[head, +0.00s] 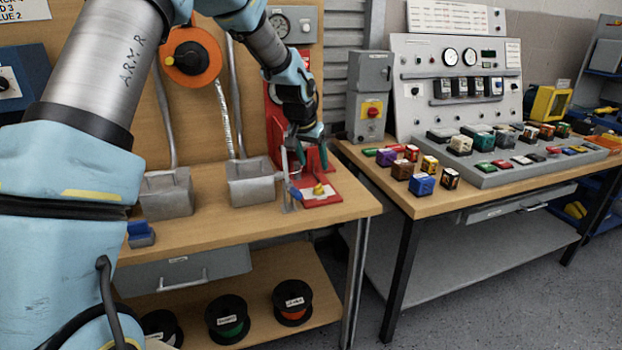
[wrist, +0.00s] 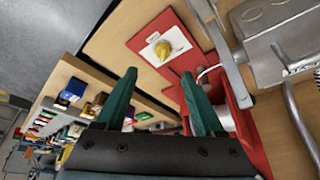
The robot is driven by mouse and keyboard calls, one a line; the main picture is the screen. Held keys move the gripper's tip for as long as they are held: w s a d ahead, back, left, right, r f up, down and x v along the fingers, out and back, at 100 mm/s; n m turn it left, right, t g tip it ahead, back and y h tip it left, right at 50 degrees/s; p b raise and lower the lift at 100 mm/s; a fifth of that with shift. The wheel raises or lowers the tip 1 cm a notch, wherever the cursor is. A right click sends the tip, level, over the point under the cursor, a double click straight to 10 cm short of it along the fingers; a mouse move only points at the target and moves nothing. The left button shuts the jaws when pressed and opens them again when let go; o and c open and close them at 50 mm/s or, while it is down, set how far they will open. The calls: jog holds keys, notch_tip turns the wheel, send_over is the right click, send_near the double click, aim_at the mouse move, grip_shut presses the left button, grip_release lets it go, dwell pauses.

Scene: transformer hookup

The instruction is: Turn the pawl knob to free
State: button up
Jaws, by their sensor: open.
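The yellow pawl knob (head: 318,189) sits on a pale plate on the red base (head: 328,198) of a bench-mounted device, near the bench's right end. In the wrist view the knob (wrist: 164,49) shows just beyond the fingertips, with the red base (wrist: 140,38) around it. My gripper (head: 308,155) hangs above the device in the head view, its green fingers apart and empty. In the wrist view the gripper (wrist: 159,74) is open, and the fingers are not touching the knob. Which setting the knob points to is too small to tell.
A grey metal box (head: 252,184) stands left of the red device, and a grey part (wrist: 270,50) is close on the right in the wrist view. A second bench (head: 400,190) with coloured blocks and a control panel (head: 458,80) stands to the right.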

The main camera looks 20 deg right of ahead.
aim_at(318, 185)
jog(key=p+x, duration=0.1)
jog(key=x, duration=0.2)
jog(key=p+x, duration=0.1)
jog(key=x, duration=0.3)
jog(key=w+p+x, duration=0.1)
jog(key=x, duration=0.3)
jog(key=shift+r, duration=0.1)
jog(key=shift+c, duration=0.3)
grip_shut()
